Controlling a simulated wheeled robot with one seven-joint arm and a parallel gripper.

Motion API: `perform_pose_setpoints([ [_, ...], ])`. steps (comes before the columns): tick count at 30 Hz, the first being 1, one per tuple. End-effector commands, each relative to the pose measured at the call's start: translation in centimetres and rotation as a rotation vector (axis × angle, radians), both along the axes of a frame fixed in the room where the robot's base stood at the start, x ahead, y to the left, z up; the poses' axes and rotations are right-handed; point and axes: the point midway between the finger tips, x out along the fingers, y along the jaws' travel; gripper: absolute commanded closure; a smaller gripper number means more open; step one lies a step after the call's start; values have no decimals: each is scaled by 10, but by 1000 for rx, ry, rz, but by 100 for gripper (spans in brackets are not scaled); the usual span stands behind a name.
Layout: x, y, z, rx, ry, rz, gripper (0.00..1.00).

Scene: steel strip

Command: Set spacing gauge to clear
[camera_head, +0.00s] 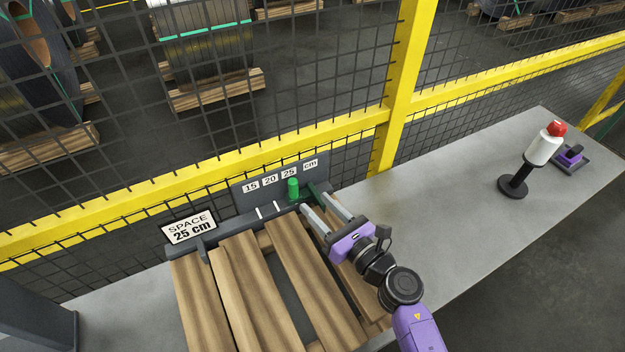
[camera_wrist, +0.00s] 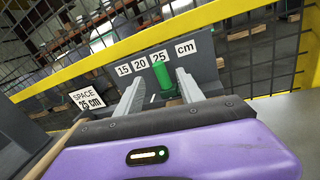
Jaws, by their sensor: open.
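The spacing gauge is a dark rail (camera_head: 225,233) with white tick marks and a back plate (camera_head: 250,194) marked 15, 20, 25 cm. A green knob (camera_head: 293,189) stands upright on it, just below the 25 label; it also shows in the wrist view (camera_wrist: 162,76). A sign (camera_head: 189,229) reads "SPACE 25 cm". My gripper (camera_head: 321,208) is open and empty. In the wrist view its two fingers (camera_wrist: 158,92) point toward the knob, one to each side of it in the picture. I cannot tell whether either finger touches it.
Wooden slats (camera_head: 290,285) lie below the rail, partly under my arm. A yellow-framed mesh fence (camera_head: 330,123) runs behind the bench. A lamp with a red top (camera_head: 542,150) and a small purple device (camera_head: 570,157) stand at the right. The bench (camera_head: 440,190) between is clear.

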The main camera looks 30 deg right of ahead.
Motion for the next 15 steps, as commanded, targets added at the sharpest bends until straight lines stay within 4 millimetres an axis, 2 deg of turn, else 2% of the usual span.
perform_pose_setpoints([
  [3, 0, 3, -1, -107, -12, 11, 55],
  [8, 5, 4, 0, -144, -22, 12, 55],
  [15, 38, 11, 1, -141, -23, 13, 55],
])
